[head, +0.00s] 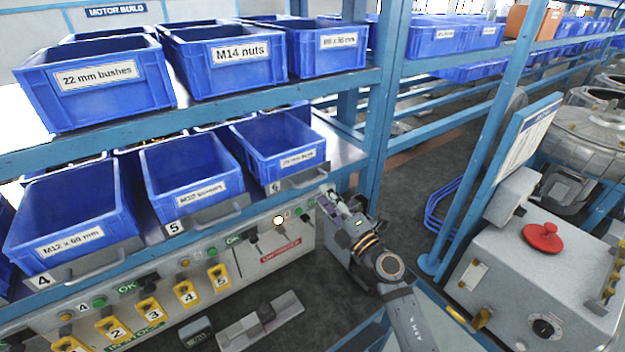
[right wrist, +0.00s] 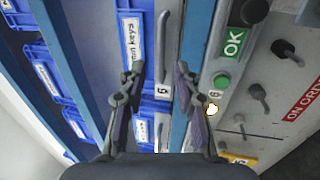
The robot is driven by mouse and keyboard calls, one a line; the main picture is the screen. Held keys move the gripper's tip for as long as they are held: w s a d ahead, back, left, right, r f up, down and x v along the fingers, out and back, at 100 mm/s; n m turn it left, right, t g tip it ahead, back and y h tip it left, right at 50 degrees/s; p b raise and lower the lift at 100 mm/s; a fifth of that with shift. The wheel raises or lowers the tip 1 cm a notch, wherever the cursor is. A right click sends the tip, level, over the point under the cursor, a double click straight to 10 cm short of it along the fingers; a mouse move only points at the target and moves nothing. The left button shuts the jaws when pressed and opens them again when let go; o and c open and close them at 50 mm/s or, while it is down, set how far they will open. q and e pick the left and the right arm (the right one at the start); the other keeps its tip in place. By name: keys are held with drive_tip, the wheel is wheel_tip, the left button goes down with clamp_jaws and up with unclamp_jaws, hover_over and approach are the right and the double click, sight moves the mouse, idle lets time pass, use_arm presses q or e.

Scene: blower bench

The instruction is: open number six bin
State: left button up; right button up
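The number six bin (head: 288,135) is an open-topped blue bin at the right end of the lower shelf. Its plate bears a 6 and a grey bar handle (head: 305,179). The bin front lies about level with the shelf edge, like bins 4 and 5. My right gripper (head: 331,197) is just right of and below the handle in the head view. In the right wrist view its fingers (right wrist: 160,66) are spread and empty, with the handle (right wrist: 162,45) lying ahead, in line with the gap. I cannot tell whether they touch it. My left gripper is out of view.
Bin 5 (head: 187,170) and bin 4 (head: 72,215) stand to the left. Below runs a panel with a lit lamp (head: 278,220), dark levers and yellow numbered tags. A blue post (head: 381,110) rises close to the right. The aisle floor beyond is open.

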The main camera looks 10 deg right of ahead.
sight(312, 182)
drive_tip(key=x, duration=0.6)
drive_tip(key=shift+w+a+p, duration=0.15)
drive_tip(key=shift+w+p, duration=0.15)
drive_tip(key=shift+w, duration=0.05)
clamp_jaws()
